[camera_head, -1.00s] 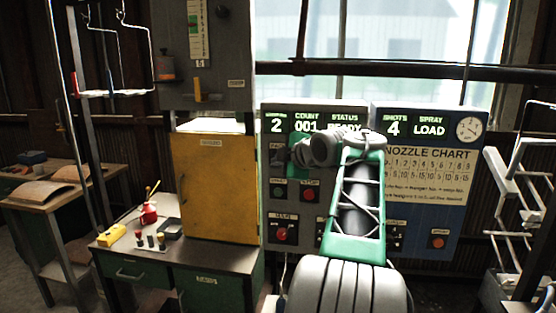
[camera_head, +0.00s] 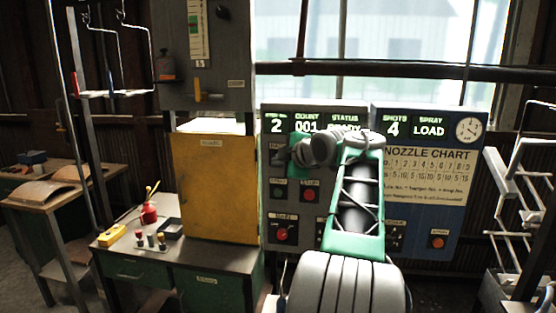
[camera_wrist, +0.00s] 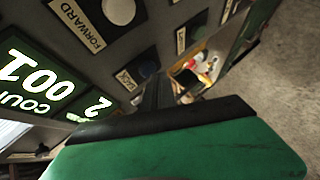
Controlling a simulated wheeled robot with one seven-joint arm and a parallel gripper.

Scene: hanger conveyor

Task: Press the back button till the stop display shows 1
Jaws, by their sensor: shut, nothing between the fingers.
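The stop display (camera_head: 276,126) on the grey control panel (camera_head: 268,215) shows 2 in the head view. Its 2 also shows in the wrist view (camera_wrist: 97,108). The back button (camera_wrist: 148,63) is a dark round button beside its BACK label (camera_wrist: 125,79) in the wrist view. My gripper (camera_head: 292,155) is shut and empty, close to the panel below the stop display; my arm hides part of it. In the wrist view my gripper's dark fingers (camera_wrist: 158,93) point toward the panel near the back button. I cannot tell whether they touch it.
The forward button (camera_wrist: 118,10) lies near the back button. A red button (camera_head: 310,195) and a red knob (camera_head: 281,235) sit lower on the panel. A blue spray panel (camera_head: 430,215) adjoins at right. A yellow cabinet door (camera_head: 215,188) and workbench (camera_head: 130,262) stand at left.

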